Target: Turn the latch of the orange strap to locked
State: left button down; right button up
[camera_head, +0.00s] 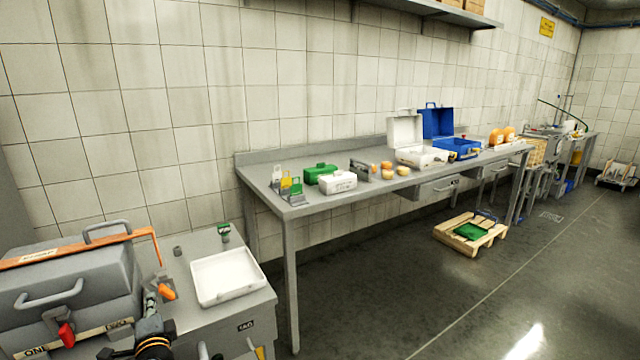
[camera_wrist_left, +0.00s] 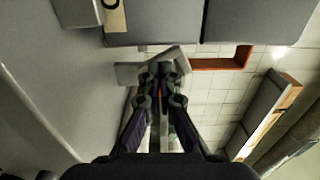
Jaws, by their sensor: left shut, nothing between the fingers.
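The orange strap (camera_head: 80,247) runs over the lid of a grey case (camera_head: 75,285) at the lower left and hangs down past its right side. It also shows in the left wrist view (camera_wrist_left: 222,63). A small grey latch plate with an orange lever (camera_head: 167,293) sits near the strap's lower end; the lever slants down to the right. My left gripper (camera_head: 151,299) is shut and empty, close beside the latch. In the left wrist view its fingertips (camera_wrist_left: 161,72) overlap a grey plate; I cannot tell whether they touch. My right gripper is out of view.
A red lever (camera_head: 66,335) is on the case's front. A white tray (camera_head: 226,277) stands on the grey cabinet right of the latch. A long steel table (camera_head: 290,208) behind holds boxes and cheeses. A pallet (camera_head: 470,235) lies on the open floor.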

pick_arm(q)
jog(key=v, duration=0.6)
jog(key=shift+p, duration=0.3)
jog(key=shift+f, duration=0.1)
